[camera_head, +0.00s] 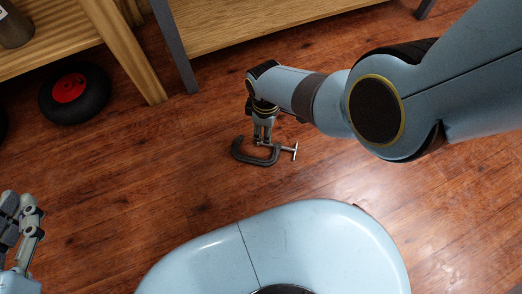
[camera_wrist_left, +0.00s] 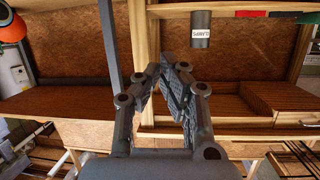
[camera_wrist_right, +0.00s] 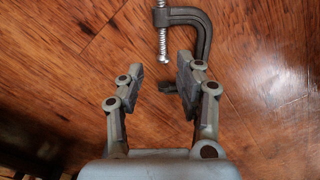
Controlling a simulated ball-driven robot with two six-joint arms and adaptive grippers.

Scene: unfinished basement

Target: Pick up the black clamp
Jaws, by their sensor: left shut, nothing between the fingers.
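The black clamp (camera_head: 262,160), a dark C-shaped one with a silver screw and T-bar, lies flat on the wooden floor. My right gripper (camera_head: 263,140) points down at it from above, close to its frame. In the right wrist view the clamp (camera_wrist_right: 205,35) lies just beyond the fingertips, its screw between their directions and its frame past the right finger. The right gripper (camera_wrist_right: 160,65) is open and empty; whether it touches the clamp is not clear. My left gripper (camera_head: 30,212) is at the left edge, far from the clamp; its fingertips (camera_wrist_left: 174,68) are together and empty.
A black wheel with a red hub (camera_head: 69,87) lies on the floor at the upper left. Wooden shelving (camera_head: 240,22) with a grey leg (camera_head: 174,45) stands behind. Floor around the clamp is clear.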

